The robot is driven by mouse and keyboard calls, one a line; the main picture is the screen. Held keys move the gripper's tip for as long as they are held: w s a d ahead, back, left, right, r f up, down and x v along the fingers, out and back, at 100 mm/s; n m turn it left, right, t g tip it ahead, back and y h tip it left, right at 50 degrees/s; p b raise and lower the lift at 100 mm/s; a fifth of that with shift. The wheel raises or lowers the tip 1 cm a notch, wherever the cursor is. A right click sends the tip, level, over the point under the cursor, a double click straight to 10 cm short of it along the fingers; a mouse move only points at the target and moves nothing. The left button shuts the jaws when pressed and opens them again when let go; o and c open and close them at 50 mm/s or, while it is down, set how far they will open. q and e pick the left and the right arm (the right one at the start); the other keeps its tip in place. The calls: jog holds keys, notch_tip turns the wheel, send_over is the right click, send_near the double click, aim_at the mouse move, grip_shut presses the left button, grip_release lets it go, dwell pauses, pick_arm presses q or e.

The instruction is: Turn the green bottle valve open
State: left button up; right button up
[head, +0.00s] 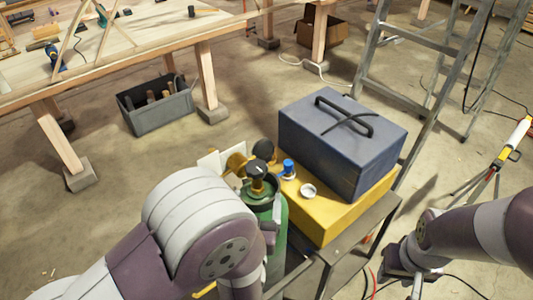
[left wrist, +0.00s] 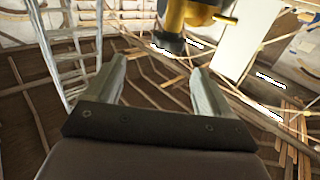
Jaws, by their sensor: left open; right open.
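The green bottle (head: 280,235) stands upright left of the yellow box, its lower part hidden by my left arm. Its valve has a black knob (head: 257,171) on top. Brass fittings (head: 237,162) and another black knob (head: 263,149) sit just behind it. My left gripper (left wrist: 157,78) is open, with nothing between its fingers in the left wrist view; in the head view my arm mostly hides it beside the bottle. Yellow-brass fittings with a dark knob (left wrist: 168,43) show beyond its fingertips, apart from them. My right gripper (head: 408,279) is low at the right, open, away from the bottle.
A blue toolbox (head: 345,135) stands on a yellow box (head: 325,213) on a metal stand, with a blue-capped item (head: 288,167) and a white ring (head: 308,190) in front. A stepladder (head: 415,75) is behind. A workbench (head: 130,55) and grey crate (head: 158,110) are left.

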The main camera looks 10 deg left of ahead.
aim_at(257, 161)
pick_arm(q)
jog(key=w+a, duration=0.1)
jog(key=w, duration=0.1)
jog(key=w+a+p, duration=0.1)
jog(key=w, duration=0.2)
jog(key=w+a, duration=0.1)
jog(key=w, duration=0.2)
jog(key=shift+a+p, duration=0.25)
jog(key=shift+p, duration=0.1)
jog(key=w, duration=0.3)
jog(key=shift+d+p, duration=0.3)
jog(key=shift+d, duration=0.1)
jog(key=shift+w+d+r, duration=0.1)
jog(key=shift+w+d, duration=0.05)
jog(key=shift+w, duration=0.4)
jog(key=shift+w+a+f, duration=0.2)
jog(key=shift+w+a, duration=0.1)
jog(key=shift+a, duration=0.15)
jog(key=shift+d+r, duration=0.1)
jog(key=shift+d, duration=0.15)
jog(key=c, duration=0.6)
jog(key=shift+a, duration=0.1)
jog(key=c, duration=0.4)
pick_arm(e)
jog(key=r, duration=0.1)
jog(key=a+r, duration=0.1)
jog(key=r, duration=0.1)
jog(key=shift+w+a, duration=0.1)
jog(key=shift+a, duration=0.1)
